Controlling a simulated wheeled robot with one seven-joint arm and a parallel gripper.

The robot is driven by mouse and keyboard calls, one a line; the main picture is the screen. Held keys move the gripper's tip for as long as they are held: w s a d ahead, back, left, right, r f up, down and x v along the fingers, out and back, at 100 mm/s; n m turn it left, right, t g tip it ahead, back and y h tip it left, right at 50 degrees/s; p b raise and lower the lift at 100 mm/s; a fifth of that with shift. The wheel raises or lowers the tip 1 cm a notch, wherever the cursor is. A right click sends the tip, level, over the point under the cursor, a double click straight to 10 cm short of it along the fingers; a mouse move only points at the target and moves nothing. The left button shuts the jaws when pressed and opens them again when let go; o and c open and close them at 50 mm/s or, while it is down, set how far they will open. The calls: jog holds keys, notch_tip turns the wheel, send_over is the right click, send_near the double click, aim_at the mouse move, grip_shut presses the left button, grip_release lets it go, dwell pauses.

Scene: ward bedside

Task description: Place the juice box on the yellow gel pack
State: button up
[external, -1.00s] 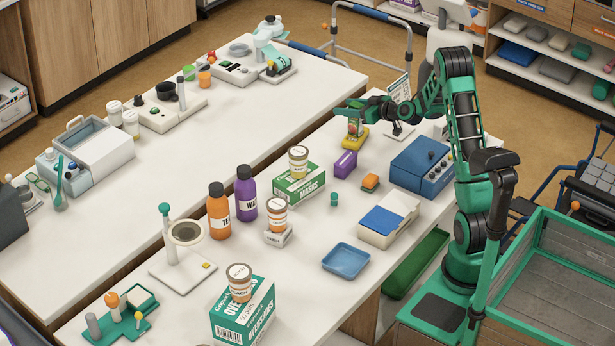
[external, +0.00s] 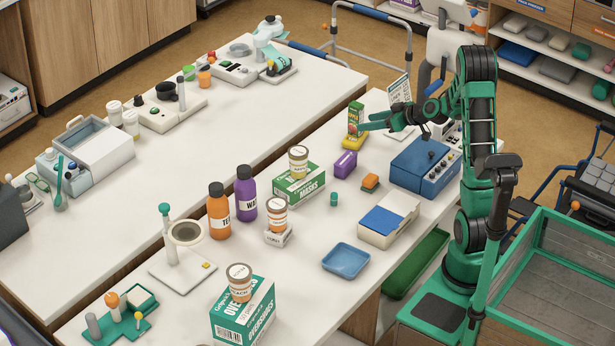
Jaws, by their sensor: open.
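The juice box (external: 355,120) is a small upright carton, green and yellow with a red patch. It stands on the yellow gel pack (external: 353,143), near the far end of the near table. My gripper (external: 370,122) is open, just to the right of the juice box. A small gap seems to lie between the fingertips and the box, though contact is hard to rule out at this size. The gel pack shows around the foot of the box.
A purple box (external: 345,164) stands just in front of the gel pack. A white card with print (external: 399,91) stands behind my gripper. The table left of the gel pack is clear.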

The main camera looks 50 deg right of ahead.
jog(key=s+a+m+g, duration=0.2)
jog(key=s+a+g, duration=0.2)
jog(key=s, duration=0.8)
jog(key=s+a+m+g, duration=0.2)
jog(key=s+a+g, duration=0.2)
jog(key=s, duration=0.8)
jog(key=s+a+m+g, duration=0.3)
jog(key=s+a+g, duration=0.1)
jog(key=s, duration=0.8)
jog(key=shift+s+a+r+h, duration=0.25)
jog(key=shift+s+a+h, duration=0.15)
jog(key=shift+a, duration=0.2)
jog(key=shift+w, duration=0.1)
